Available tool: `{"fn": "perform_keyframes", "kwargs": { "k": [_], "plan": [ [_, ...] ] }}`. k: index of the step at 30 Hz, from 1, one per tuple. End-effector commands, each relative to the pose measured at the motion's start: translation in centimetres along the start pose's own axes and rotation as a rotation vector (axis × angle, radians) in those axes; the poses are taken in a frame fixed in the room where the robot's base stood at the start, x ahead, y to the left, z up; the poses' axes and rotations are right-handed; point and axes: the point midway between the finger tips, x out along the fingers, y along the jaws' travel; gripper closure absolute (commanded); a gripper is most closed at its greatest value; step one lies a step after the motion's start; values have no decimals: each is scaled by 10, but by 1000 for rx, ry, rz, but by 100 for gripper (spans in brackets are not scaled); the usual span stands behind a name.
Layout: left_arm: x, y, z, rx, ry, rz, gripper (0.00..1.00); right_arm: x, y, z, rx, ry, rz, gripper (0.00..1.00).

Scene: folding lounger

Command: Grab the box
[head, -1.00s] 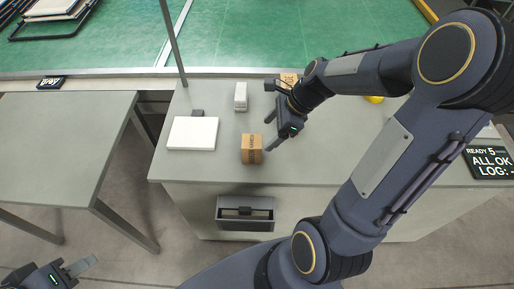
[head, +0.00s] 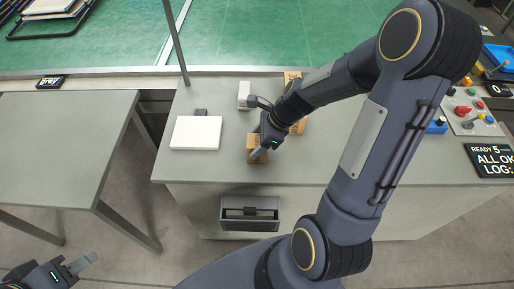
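A small brown cardboard box (head: 251,147) sits near the front of the grey worktop in the head view. My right gripper (head: 254,130) is over it, coming from the right. Its fingers are spread apart; the nearer finger overlaps the box in the picture, and part of the box is hidden. I cannot tell whether they touch. A second brown box (head: 298,127) is partly hidden behind my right arm, and another (head: 291,77) stands at the back. My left gripper (head: 80,264) is low at the left corner, away from the worktop, partly cut off.
A white flat panel (head: 196,132) lies left of the box, and a white upright item (head: 244,96) stands behind it. A thin post rises at the worktop's back. A control panel (head: 470,112) is at the right. A separate grey table (head: 60,145) stands left.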

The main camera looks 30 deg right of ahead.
Motion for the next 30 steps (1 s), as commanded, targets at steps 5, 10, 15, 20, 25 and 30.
{"fn": "perform_keyframes", "kwargs": {
  "k": [5, 10, 15, 20, 25, 30],
  "plan": [
    [0, 0, 0, 0, 0, 0, 64, 0, 0, 0, 0, 0, 0, 64],
    [0, 0, 0, 0, 0, 0, 64, 0, 0, 0, -1, 0, -1, 77],
    [0, 0, 0, 0, 0, 0, 64, -1, 0, 1, -1, -1, -1, 77],
    [-2, 1, -1, 0, 0, 0, 64, -8, 0, 5, -2, -2, -2, 77],
    [-8, 3, -4, 0, 0, 0, 64, -29, -1, 18, -5, -2, -4, 77],
    [-9, 4, -4, 0, 0, 0, 64, -72, -3, 9, 0, -3, -10, 77]
  ]
}}
